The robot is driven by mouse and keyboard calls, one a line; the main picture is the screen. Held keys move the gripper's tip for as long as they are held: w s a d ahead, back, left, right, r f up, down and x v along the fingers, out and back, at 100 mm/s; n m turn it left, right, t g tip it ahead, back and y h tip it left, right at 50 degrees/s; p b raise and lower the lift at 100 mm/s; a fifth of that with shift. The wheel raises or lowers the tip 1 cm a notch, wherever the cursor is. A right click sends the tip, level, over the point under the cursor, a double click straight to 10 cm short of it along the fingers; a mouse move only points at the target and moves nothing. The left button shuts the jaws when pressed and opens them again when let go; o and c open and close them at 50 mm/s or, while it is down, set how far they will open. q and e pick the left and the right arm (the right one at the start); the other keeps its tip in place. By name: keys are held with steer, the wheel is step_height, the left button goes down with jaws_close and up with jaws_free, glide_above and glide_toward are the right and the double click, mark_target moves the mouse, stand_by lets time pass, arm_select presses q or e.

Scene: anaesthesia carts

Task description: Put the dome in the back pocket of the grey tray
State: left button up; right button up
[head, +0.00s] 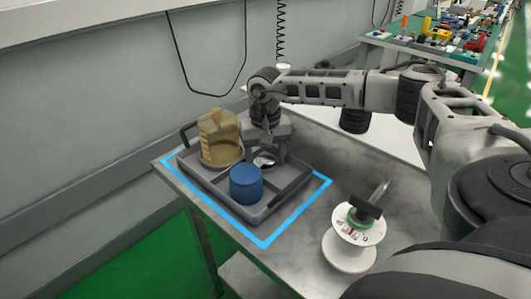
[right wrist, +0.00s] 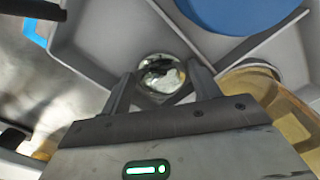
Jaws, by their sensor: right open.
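The dome (head: 264,160) is small, shiny and mirror-like. It sits low in the back right part of the grey tray (head: 272,207), beside a divider; it also shows in the right wrist view (right wrist: 160,73). My right gripper (head: 267,155) points down over that part of the tray. In the right wrist view its two fingers (right wrist: 160,88) are apart, one on each side of the dome. I cannot tell whether they touch it, or whether it rests fully on the pocket floor. My left gripper is not in view.
A blue round block (head: 246,184) stands in the front pocket and an amber container (head: 219,138) in the left one. Blue tape (head: 262,243) outlines the tray. A white spool-like stand (head: 350,240) stands to the right on the grey table. A cluttered table (head: 430,50) is far behind.

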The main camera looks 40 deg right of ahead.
mark_target(264, 155)
step_height(264, 155, up, 12)
steer(key=shift+r+b, duration=0.2)
steer(key=shift+b, duration=0.25)
step_height(264, 155, down, 12)
steer(key=shift+f+p, duration=0.1)
steer(key=shift+p, duration=0.45)
step_height(264, 155, up, 3)
steer(key=shift+a+b, duration=0.15)
steer(key=shift+b, duration=0.3)
steer(key=shift+w+a+r, duration=0.1)
steer(key=shift+a+r, duration=0.15)
steer(key=shift+r, duration=0.3)
steer(key=shift+f, duration=0.1)
